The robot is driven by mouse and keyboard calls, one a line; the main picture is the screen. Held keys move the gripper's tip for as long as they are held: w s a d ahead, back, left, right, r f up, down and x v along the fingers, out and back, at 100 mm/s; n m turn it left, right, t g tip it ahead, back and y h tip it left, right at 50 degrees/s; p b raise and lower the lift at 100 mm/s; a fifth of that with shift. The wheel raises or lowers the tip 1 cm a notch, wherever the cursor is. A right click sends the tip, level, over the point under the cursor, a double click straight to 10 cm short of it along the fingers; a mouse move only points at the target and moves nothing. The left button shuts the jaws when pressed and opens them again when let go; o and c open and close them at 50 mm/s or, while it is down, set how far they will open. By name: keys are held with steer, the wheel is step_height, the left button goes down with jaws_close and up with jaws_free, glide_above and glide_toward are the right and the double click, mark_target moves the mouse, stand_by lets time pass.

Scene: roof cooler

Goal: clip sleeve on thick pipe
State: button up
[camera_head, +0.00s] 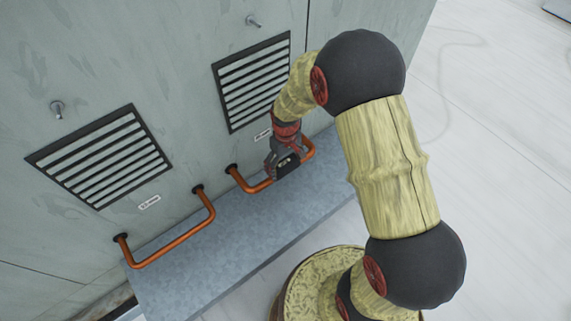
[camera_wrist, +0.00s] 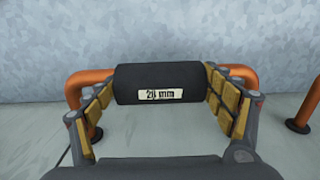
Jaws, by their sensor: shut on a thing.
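A black sleeve (camera_wrist: 160,77) with a "28 mm" label lies level between the fingers of my gripper (camera_wrist: 160,90) in the wrist view. My gripper is shut on the sleeve's two ends. The sleeve lines up with the long run of an orange pipe (camera_wrist: 88,77), which shows past both ends. I cannot tell whether it is fully around the pipe. In the head view my gripper (camera_head: 280,168) is at the right orange pipe (camera_head: 253,187), with the dark sleeve (camera_head: 289,163) between its fingers. A second orange pipe (camera_head: 172,246) is bare at the left.
Both pipes stand out from a grey-green cabinet wall (camera_head: 190,90) with two louvred vents (camera_head: 105,155) and small labels (camera_head: 149,202). A grey ledge (camera_head: 220,250) runs below the pipes. Another pipe end (camera_wrist: 305,112) shows at the wrist view's right edge. Pale floor (camera_head: 490,180) lies open at the right.

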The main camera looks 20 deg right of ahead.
steer(key=shift+f+b, duration=0.7)
steer(key=shift+f, duration=0.4)
steer(key=shift+s, duration=0.1)
steer(key=shift+s+f+b, duration=0.25)
steer(key=shift+f+b, duration=0.1)
steer(key=shift+f, duration=0.2)
steer(key=shift+c, duration=1.2)
steer(key=shift+o, duration=0.5)
steer(key=shift+f, duration=0.1)
steer(key=o, duration=1)
steer(key=shift+o, duration=0.7)
steer(key=shift+w+f, duration=0.1)
steer(key=shift+w, duration=0.05)
steer(key=shift+w+r, duration=0.1)
steer(key=shift+r, duration=0.35)
step_height(320, 180, up, 11)
steer(key=shift+r, duration=0.15)
